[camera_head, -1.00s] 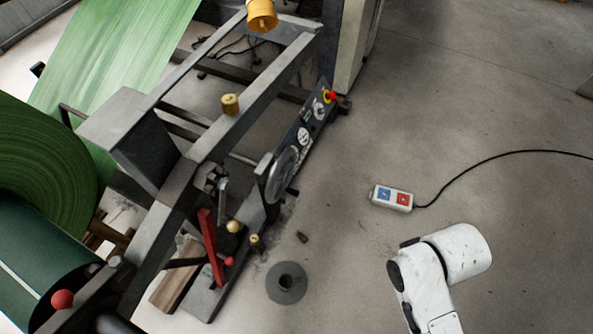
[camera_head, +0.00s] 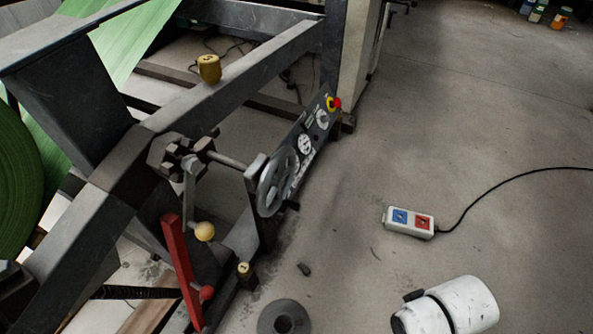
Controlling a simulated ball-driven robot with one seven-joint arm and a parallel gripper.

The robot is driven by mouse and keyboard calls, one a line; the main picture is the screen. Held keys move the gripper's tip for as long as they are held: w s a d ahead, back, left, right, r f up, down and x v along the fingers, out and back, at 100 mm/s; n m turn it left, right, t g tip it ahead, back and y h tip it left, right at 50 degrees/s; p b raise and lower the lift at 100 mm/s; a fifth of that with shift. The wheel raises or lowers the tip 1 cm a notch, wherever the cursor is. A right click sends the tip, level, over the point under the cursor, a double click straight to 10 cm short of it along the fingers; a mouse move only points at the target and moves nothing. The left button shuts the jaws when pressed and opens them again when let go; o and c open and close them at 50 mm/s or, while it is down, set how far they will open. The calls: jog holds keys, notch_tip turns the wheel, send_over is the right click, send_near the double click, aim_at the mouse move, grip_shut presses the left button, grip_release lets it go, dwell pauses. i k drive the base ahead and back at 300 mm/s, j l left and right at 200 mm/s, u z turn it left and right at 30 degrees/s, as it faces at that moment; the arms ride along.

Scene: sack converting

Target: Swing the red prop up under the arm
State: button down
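The red prop (camera_head: 180,268) is a flat red bar on the near side of the machine frame, at lower left in the head view. It stands steeply, leaning slightly, with a red ball knob (camera_head: 206,293) near its lower end. A grey lever with a pale yellow ball (camera_head: 204,231) is just right of its top. The heavy grey arm (camera_head: 85,225) of the frame slopes down to the left beside and behind the prop. I cannot tell whether they touch. My gripper is out of view; only a white link of my arm shows at the bottom right.
A handwheel (camera_head: 277,183) and a control panel (camera_head: 318,120) with a red button stand right of the prop. A pendant box (camera_head: 408,222) with a trailing cable lies on the floor. The floor at right is mostly clear.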

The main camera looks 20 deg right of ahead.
aim_at(172, 224)
jog(key=i+l+u, duration=0.35)
jog(key=l, duration=0.4)
jog(key=i+l+u, duration=0.15)
jog(key=l, duration=0.3)
jog(key=i, duration=0.1)
